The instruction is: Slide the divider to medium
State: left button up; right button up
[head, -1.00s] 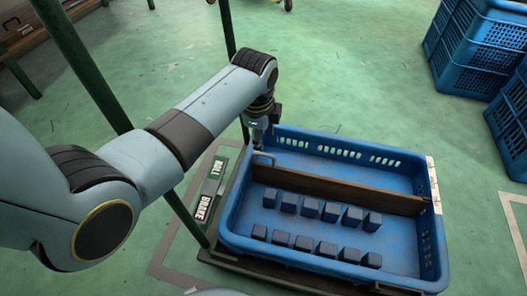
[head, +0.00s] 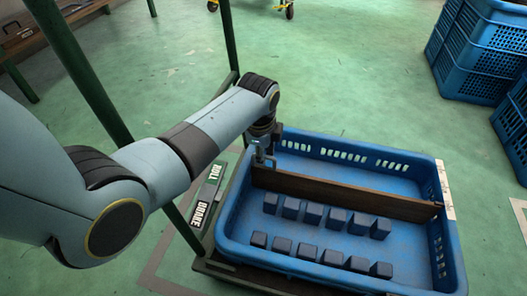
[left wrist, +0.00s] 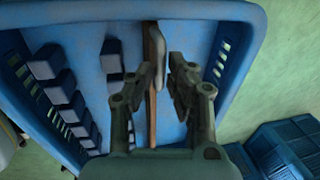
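The divider (head: 345,193) is a brown wooden panel standing across the blue crate (head: 228,228). It has a pale grey handle (left wrist: 156,55) near its left end, which also shows in the head view (head: 264,158). The divider parts a bare back section from a front section with two rows of dark blue blocks (head: 313,214). My left gripper (left wrist: 168,72) is at the handle, pointing down into the crate. Its fingers are apart, with a gap to the right of the handle; I cannot tell whether a finger touches it. My right gripper is not in view.
A white marked strip (head: 446,188) lies on the crate's right rim. A panel labelled ROLL and BRAKE (head: 208,196) is at the left. Green posts (head: 80,78) stand near my left arm. Stacked blue crates (head: 478,50) stand at the back right. Open green floor lies behind.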

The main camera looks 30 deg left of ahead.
pick_arm(q)
grip_shut()
jog(key=w, duration=0.2)
jog(key=w+a, duration=0.1)
jog(key=w, duration=0.2)
jog(key=shift+w+a, duration=0.25)
jog(key=shift+w, duration=0.15)
jog(key=shift+o, duration=2.3)
grip_release()
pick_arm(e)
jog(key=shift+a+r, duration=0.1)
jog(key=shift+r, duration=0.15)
